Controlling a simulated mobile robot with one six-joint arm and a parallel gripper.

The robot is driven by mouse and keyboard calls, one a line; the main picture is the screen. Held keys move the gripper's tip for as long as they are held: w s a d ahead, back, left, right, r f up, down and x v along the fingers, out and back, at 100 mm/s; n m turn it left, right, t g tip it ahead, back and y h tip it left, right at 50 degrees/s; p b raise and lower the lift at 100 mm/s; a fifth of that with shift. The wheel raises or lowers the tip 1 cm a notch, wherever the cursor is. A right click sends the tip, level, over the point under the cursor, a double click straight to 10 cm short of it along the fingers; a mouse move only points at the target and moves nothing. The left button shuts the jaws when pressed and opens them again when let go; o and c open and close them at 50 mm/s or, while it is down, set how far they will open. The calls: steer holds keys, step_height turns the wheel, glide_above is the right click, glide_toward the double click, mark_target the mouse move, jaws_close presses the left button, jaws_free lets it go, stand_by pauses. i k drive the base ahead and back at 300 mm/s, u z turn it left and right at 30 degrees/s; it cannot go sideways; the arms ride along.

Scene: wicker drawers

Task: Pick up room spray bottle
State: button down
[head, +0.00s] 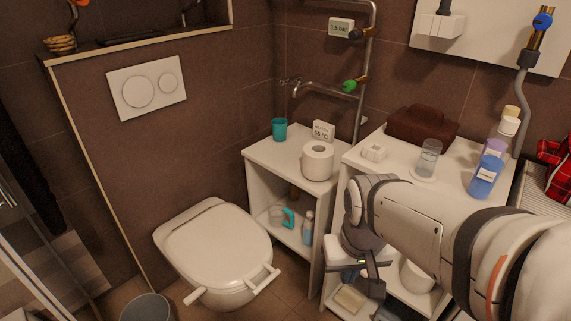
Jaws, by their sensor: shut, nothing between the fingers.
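A small pale-blue bottle with a light top (307,228) stands upright inside the left white cabinet, on its inner shelf. It looks like a spray bottle, but its label is too small to read. My gripper (376,288) is shut and empty, low in front of the right white cabinet's open front. It is to the right of and lower than the bottle, clearly apart from it. My arm hides part of the right cabinet and its contents.
A teal-handled item (289,218) stands beside the bottle. A toilet roll (318,162) and teal cup (279,129) stand on the left cabinet (262,152). A blue bottle (485,177) and glass (429,158) stand on the right cabinet. The toilet (215,245) is left.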

mark_target(308, 226)
steer(key=z, duration=0.1)
steer(key=k, duration=0.95)
steer(key=u, duration=0.6)
steer(key=i, duration=1.4)
steer(key=z, duration=0.6)
steer(key=i, duration=0.4)
steer(key=z, duration=0.2)
